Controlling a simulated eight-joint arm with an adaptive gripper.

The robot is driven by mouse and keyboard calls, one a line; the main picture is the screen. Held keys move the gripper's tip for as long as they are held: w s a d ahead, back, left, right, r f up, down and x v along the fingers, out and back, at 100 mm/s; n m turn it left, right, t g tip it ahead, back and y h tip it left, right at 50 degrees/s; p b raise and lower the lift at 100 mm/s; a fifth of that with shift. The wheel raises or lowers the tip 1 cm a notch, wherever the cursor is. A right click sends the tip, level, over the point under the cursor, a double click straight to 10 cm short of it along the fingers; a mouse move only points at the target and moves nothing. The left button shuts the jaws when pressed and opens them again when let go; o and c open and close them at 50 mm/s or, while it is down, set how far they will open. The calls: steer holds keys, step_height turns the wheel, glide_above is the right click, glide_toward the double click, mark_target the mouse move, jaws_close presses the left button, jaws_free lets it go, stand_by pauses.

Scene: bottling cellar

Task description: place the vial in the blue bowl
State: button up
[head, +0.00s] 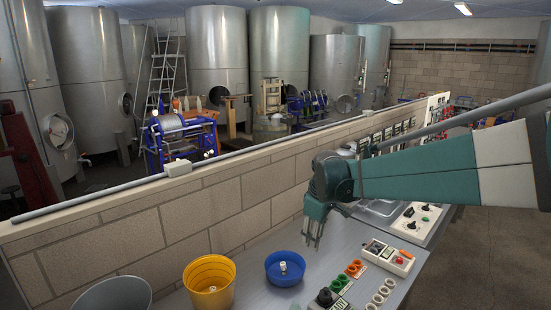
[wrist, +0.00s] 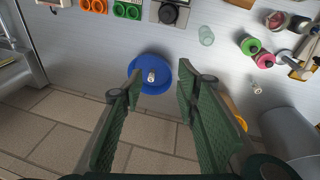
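The blue bowl (head: 271,275) stands on the grey bench beside the block wall, and it also shows in the wrist view (wrist: 168,86). A small whitish vial-like piece (head: 283,267) is inside it, and it shows in the wrist view (wrist: 151,76) too. My gripper (head: 312,242) is above the bench, higher than the bowl and slightly to its right in the head view. In the wrist view its green fingers (wrist: 159,72) are spread apart with nothing between them, and the bowl shows beyond their tips.
A yellow bucket (head: 209,303) is left of the bowl, a grey container (head: 113,295) farther left. Orange and green rings (head: 354,269), a control box (head: 388,257) and a black-knobbed device (head: 325,297) are to the right. The block wall (head: 190,222) runs behind the bench.

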steer(key=s+d+r+m+t, duration=0.1)
steer(key=s+d+r, duration=0.1)
steer(key=s, duration=0.3)
steer(key=s+d+r+m, duration=0.1)
steer(key=s+r+m, duration=0.1)
steer(key=s, duration=0.3)
steer(key=s+d+f+m+t+b, duration=0.1)
steer(key=s+d+f+m, duration=0.1)
steer(key=s, duration=0.6)
steer(key=s+d+f+m+t+b, duration=0.1)
steer(key=s+f+m, duration=0.1)
steer(key=s, duration=0.7)
steer(key=s+d+f+m+t+b, duration=0.1)
steer(key=s+d+f+m, duration=0.1)
steer(key=s, duration=0.6)
steer(key=shift+s+d+m, duration=0.3)
steer(key=shift+m, duration=0.6)
